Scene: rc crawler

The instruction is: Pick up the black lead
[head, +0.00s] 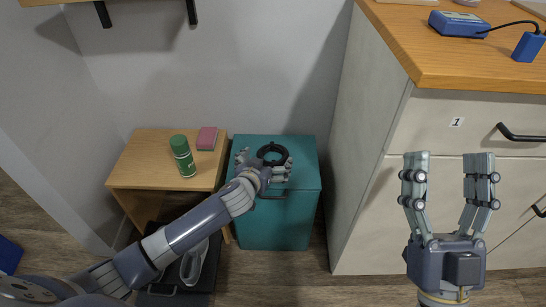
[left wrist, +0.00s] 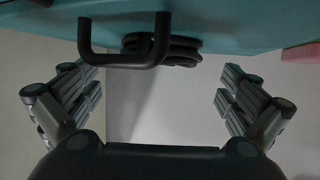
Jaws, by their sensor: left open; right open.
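The black lead (head: 272,145) lies coiled on top of the teal cabinet (head: 303,160). In the left wrist view the coil (left wrist: 185,42) shows on the teal surface, partly behind a dark handle (left wrist: 124,58). My left gripper (head: 264,163) is open at the cabinet's top, its fingers spread to either side of the coil's near part. Nothing is seen between the fingers in the left wrist view (left wrist: 158,88). I cannot tell whether they touch the lead. My right gripper (head: 447,160) is open and empty, pointing up in front of the drawers.
A small wooden table (head: 150,155) stands left of the cabinet, with a green can (head: 183,157) and a pink-topped sponge (head: 207,138). A tall drawer unit (head: 375,150) stands to the right, with a blue device (head: 458,24) on its wooden top. A shelf overhangs at upper left.

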